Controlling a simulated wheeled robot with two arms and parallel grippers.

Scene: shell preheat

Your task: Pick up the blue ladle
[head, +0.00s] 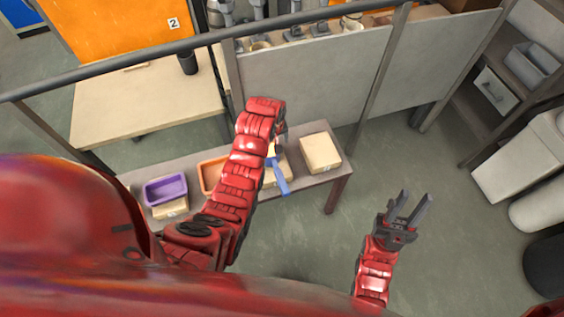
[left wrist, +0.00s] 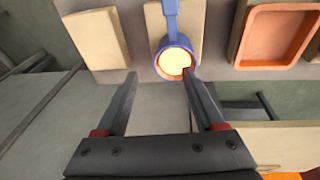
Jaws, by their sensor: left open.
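The blue ladle (head: 280,181) lies on a tan box on the narrow table, its handle pointing toward me in the head view. In the left wrist view the ladle (left wrist: 174,43) shows a round bowl with pale yellow inside. My left gripper (left wrist: 159,74) is open and empty of the ladle. Its right fingertip overlaps the bowl's lower rim in that view; I cannot tell whether it touches. In the head view my left arm hides most of this gripper. My right gripper (head: 415,195) is open and empty, over the floor at the right.
On the narrow table stand a purple bin (head: 166,189), an orange bin (head: 209,174) and another tan box (head: 320,153). Grey partition panels (head: 310,82) stand behind it. A shelf (head: 500,90) is at the right. Floor between table and right gripper is clear.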

